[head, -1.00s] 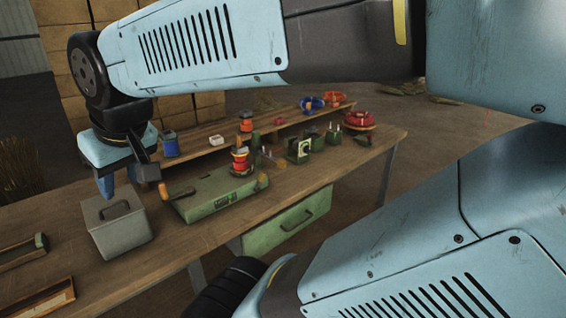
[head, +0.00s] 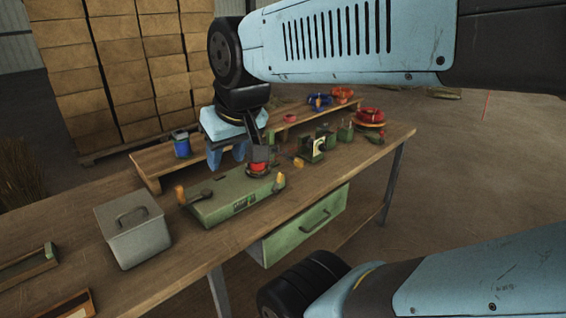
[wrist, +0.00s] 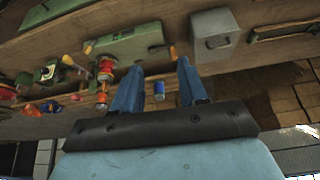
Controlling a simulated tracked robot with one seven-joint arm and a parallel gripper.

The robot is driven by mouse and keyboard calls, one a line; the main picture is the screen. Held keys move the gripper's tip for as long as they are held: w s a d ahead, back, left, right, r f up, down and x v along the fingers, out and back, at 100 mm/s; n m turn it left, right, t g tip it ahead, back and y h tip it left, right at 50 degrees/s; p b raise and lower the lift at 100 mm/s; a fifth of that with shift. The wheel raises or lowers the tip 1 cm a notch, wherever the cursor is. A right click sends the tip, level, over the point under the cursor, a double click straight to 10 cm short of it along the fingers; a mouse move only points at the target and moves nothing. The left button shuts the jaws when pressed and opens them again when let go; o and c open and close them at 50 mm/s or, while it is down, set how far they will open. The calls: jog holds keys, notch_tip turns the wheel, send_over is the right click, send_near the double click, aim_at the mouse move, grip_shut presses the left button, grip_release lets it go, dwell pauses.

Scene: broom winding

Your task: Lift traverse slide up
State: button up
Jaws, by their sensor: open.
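The green winding machine (head: 232,203) lies on the workbench, with a dark lever and orange knobs. It also shows in the wrist view (wrist: 125,43). A red spool (head: 258,167) stands at its far right end, partly covered by my gripper in the head view. I cannot make out which part is the traverse slide. My gripper (head: 228,160) is open and empty, pointing down above and behind the machine, near the red spool. In the wrist view its two blue fingers (wrist: 160,68) are spread apart, with a blue spool (wrist: 159,91) seen beyond the gap, untouched.
A grey lidded box (head: 134,238) stands left of the machine. A raised wooden shelf (head: 150,166) runs behind. Small green fixtures (head: 311,149) and a red bowl-like reel (head: 369,117) stand to the right. A green drawer (head: 305,220) hangs below the bench front.

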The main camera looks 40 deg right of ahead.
jog(key=shift+o, duration=0.6)
jog(key=w+d+f+m+g+y, duration=0.4)
jog(key=w+f+m+y, duration=0.2)
jog(key=w+f+m, duration=0.25)
jog(key=m+t+h, duration=0.4)
jog(key=m+t, duration=1.2)
jog(key=m, duration=1.1)
send_near(302, 165)
jog(key=shift+h, duration=0.4)
jog(key=w, duration=0.7)
jog(key=w+a, duration=0.1)
jog(key=w, duration=0.3)
jog(key=shift+w+f, duration=0.1)
jog(key=shift+w, duration=0.15)
grip_shut()
